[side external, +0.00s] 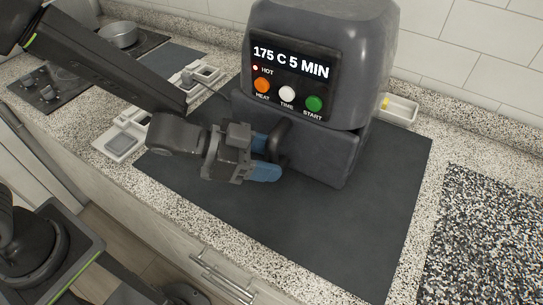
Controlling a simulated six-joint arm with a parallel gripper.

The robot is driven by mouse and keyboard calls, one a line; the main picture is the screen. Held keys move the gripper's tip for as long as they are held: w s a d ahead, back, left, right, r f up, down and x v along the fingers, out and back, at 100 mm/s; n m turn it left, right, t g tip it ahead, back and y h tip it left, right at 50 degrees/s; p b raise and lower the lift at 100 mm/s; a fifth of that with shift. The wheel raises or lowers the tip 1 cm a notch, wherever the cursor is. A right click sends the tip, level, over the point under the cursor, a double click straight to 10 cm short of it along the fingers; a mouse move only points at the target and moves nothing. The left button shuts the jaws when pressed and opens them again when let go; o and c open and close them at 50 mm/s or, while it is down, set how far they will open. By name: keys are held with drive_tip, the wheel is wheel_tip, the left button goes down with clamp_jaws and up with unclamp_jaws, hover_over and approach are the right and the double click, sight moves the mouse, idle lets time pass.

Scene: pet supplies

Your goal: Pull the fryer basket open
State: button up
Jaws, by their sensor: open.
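The air fryer (330,50) is a dark grey appliance standing on a dark mat (360,225). Its panel reads "175 C 5 MIN" and "HOT", above an orange, a white and a green button. The fryer basket (320,155) is the lower front drawer and appears closed. Its dark handle (280,138) sticks out at the left of the drawer front. My gripper (263,158) is open, with blue fingertips at the handle, one above and one below in the picture. I cannot tell whether either finger touches it.
A white sectioned tray (122,144) lies left of the mat, with another small white tray (203,74) behind it. A white dish (400,109) with something yellow stands right of the fryer. A stove with a pot (118,34) is at the back left. The mat before the fryer is clear.

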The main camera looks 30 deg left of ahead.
drive_tip(key=shift+w+d+f, duration=0.15)
drive_tip(key=shift+w+d, duration=0.1)
drive_tip(key=shift+d, duration=0.1)
clamp_jaws()
idle(0.3)
